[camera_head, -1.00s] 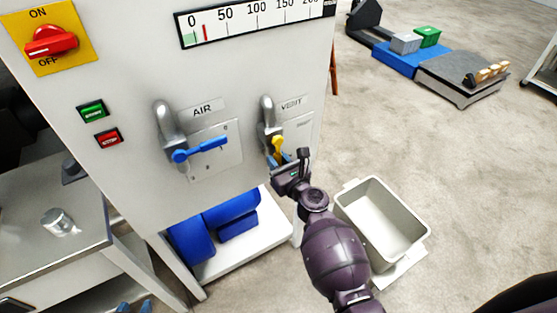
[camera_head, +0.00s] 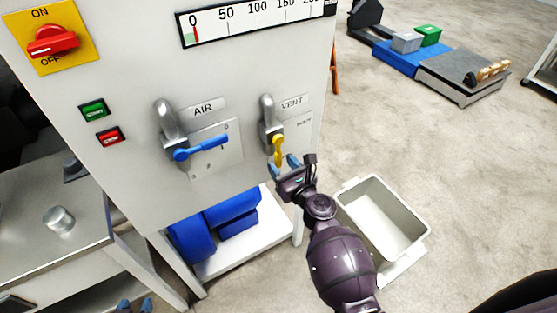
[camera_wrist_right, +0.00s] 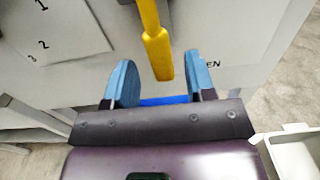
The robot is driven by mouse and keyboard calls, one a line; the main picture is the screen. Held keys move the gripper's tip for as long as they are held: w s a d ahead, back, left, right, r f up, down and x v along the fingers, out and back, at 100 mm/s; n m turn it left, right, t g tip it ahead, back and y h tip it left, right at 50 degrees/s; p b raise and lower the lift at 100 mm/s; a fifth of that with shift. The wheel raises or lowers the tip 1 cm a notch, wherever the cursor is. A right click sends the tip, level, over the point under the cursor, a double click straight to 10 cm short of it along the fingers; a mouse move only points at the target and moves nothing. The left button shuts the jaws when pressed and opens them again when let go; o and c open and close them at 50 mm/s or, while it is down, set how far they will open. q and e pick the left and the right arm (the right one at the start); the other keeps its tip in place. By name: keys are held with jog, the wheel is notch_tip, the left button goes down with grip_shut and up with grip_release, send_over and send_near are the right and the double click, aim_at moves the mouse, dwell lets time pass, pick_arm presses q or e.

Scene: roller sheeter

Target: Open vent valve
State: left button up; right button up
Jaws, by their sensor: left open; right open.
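The vent valve (camera_head: 267,118) is on the grey panel under the VENT label. Its yellow handle (camera_head: 278,149) points down. In the right wrist view, the handle (camera_wrist_right: 157,48) hangs down with its tip between the two blue fingers, and a gap shows on both sides. My right gripper (camera_head: 286,165) is open and empty just below the handle. It also shows in the right wrist view (camera_wrist_right: 160,82). My left gripper (camera_head: 136,306) shows only its blue fingertips at the bottom left edge, apart and empty, far from the valve.
The AIR valve with a blue handle (camera_head: 202,149) is left of the vent valve. The gauge (camera_head: 258,20) above has its red needle at 0. A red switch (camera_head: 52,41) is at upper left. A pale bin (camera_head: 352,187) stands on the floor right of my right arm.

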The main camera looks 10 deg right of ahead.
jog(key=v, duration=0.8)
jog(key=shift+s, duration=0.1)
dwell(0.3)
jog(key=s+d+f+n+g+h, duration=0.2)
jog(key=s+n, duration=0.4)
jog(key=n, duration=0.5)
jog(key=s+d+f+n+g+h, duration=0.1)
jog(key=s+d+f+n, duration=0.3)
jog(key=n, duration=0.7)
jog(key=s+d+f+n+g+h, duration=0.2)
jog(key=s+d+f+n+h, duration=0.1)
jog(key=s+d+n, duration=0.5)
jog(key=s+n, duration=0.1)
jog(key=n, duration=0.2)
jog(key=shift+f+g, duration=0.3)
